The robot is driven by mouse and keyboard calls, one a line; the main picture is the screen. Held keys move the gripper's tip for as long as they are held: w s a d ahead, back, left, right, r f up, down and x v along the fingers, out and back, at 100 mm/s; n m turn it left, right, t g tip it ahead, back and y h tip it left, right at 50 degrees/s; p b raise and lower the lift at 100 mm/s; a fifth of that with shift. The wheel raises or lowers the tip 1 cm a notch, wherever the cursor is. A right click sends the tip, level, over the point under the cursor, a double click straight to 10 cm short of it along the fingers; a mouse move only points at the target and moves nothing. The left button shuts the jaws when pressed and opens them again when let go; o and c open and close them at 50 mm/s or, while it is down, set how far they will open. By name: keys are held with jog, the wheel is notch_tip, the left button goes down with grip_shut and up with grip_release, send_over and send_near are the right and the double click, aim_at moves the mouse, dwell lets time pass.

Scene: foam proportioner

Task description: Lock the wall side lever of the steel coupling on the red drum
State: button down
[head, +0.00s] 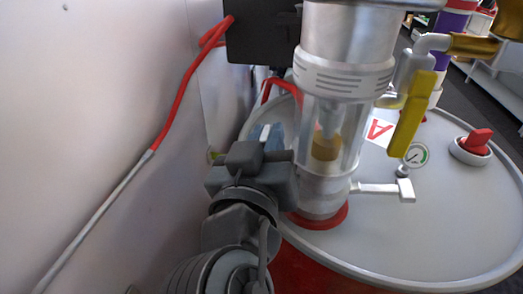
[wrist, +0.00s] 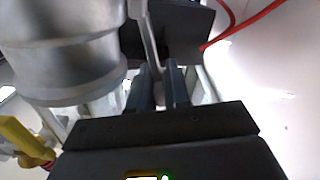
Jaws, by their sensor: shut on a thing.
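The steel coupling (head: 322,193) sits at the foot of a clear cylinder on the grey lid (head: 450,230) of the red drum (head: 310,272). One lever (head: 382,188) sticks out from its right side, away from the wall. My gripper (head: 250,165) is on the wall side, close to the coupling, and hides that side in the head view. In the wrist view my gripper (wrist: 163,85) is shut on a thin steel lever (wrist: 150,38), which looks like the wall side lever. The exact contact at the fingertips is hard to see.
The white wall (head: 90,120) is close on the left, with a red and grey hose (head: 170,110) along it. A black box (head: 262,35) is behind. A yellow handle (head: 410,115), a gauge (head: 416,155) and a red-capped fitting (head: 473,145) are to the right.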

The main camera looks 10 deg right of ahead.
jog(key=c, duration=1.2)
grip_release()
jog(key=shift+o, duration=0.2)
jog(key=shift+r+p, duration=0.1)
jog(key=shift+p, duration=0.3)
